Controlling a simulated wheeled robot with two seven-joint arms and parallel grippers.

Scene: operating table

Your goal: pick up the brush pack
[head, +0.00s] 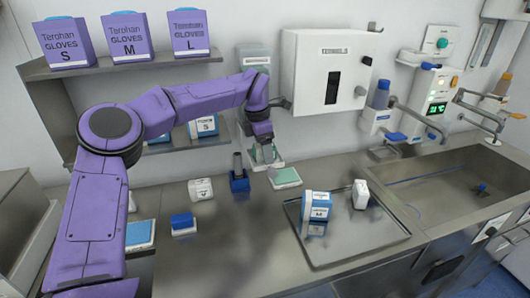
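A flat pack with a pale green top (286,176), which looks like the brush pack, lies on the steel counter behind the tray. My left gripper (265,158) points down just behind and left of it, above the counter. A second small green patch shows between the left fingers; I cannot tell whether it is another pack held there or something behind them. The gripper's opening is too small to read clearly. My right gripper is not in view.
Near the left gripper stand a dark blue holder (239,183) and a white box (200,189). A blue block (183,222) lies further left. A steel tray (352,250) holds a blue-white box (316,207) and a white bottle (360,193). A sink (450,187) is at right.

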